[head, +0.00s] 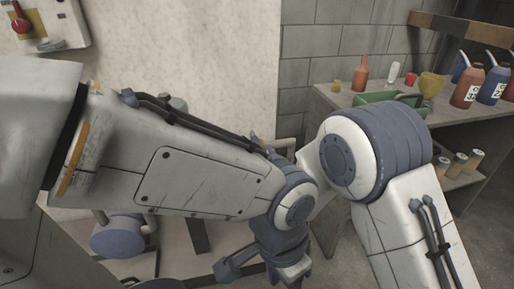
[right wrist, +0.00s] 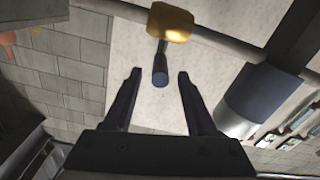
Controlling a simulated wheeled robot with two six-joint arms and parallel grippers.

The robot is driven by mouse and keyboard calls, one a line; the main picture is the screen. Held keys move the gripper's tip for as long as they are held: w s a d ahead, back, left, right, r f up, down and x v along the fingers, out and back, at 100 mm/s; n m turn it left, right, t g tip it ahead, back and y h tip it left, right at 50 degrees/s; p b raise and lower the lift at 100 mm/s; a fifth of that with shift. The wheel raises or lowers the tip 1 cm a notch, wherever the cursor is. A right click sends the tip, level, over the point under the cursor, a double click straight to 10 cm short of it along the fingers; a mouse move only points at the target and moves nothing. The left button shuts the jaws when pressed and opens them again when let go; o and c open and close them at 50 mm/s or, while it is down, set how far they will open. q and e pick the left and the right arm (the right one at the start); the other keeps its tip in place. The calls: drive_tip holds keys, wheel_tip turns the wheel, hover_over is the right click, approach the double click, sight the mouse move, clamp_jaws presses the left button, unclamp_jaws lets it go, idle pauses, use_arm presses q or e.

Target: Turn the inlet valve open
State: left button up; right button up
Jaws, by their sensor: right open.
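In the right wrist view my right gripper (right wrist: 155,80) is open. Its two dark fingers are apart. The inlet valve shows ahead of them as a yellow body (right wrist: 170,22) on a pale pipe (right wrist: 225,42). A dark blue lever handle (right wrist: 160,72) sticks out from it toward the gripper. The handle's end lies in the gap between the fingertips, with space on both sides. In the head view my arms cover the valve. Dark grey gripper parts (head: 262,262) show low in the middle; the state of the left gripper's fingers is unclear.
A dark blue and grey cylinder (right wrist: 250,98) stands close right of the fingers in the right wrist view. In the head view, a bench (head: 345,98) at right carries bottles (head: 467,85) and a green tray (head: 385,98). A panel with a red lever (head: 24,28) hangs at upper left.

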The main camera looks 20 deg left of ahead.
sight(257, 144)
drive_tip(key=b+x, duration=0.1)
drive_tip(key=x, duration=0.4)
drive_tip(key=shift+w+a, duration=0.15)
drive_tip(key=shift+w, duration=0.1)
clamp_jaws()
idle(1.2)
